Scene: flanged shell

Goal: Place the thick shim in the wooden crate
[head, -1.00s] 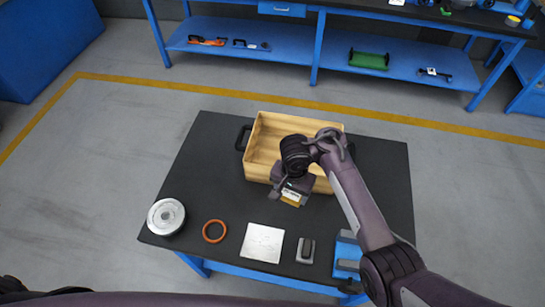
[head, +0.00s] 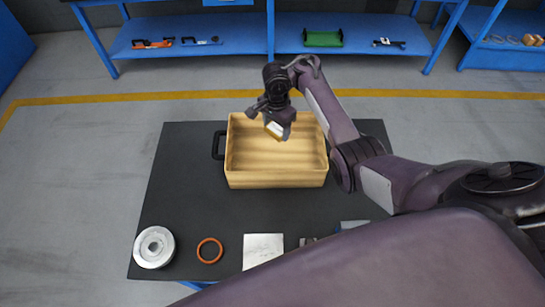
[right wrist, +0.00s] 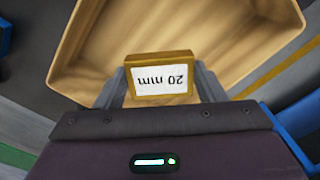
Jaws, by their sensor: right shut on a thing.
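The wooden crate (head: 277,180) stands on the dark table, with its open top up. My right gripper (head: 274,131) is over the crate's opening, towards its back. It is shut on the thick shim (head: 274,129), a small brass-coloured block. In the right wrist view the shim (right wrist: 160,58) sits between the two fingers, with a white label reading "20 mm" upside down. The crate's inside (right wrist: 210,25) shows behind it. I cannot tell the shim's exact height over the crate floor. My left gripper is not in view.
A silver flanged disc (head: 154,247), an orange ring (head: 210,250) and a silver plate (head: 262,250) lie along the table's (head: 185,180) near edge. A grey part and a blue item are partly hidden by my arm. The table left of the crate is clear.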

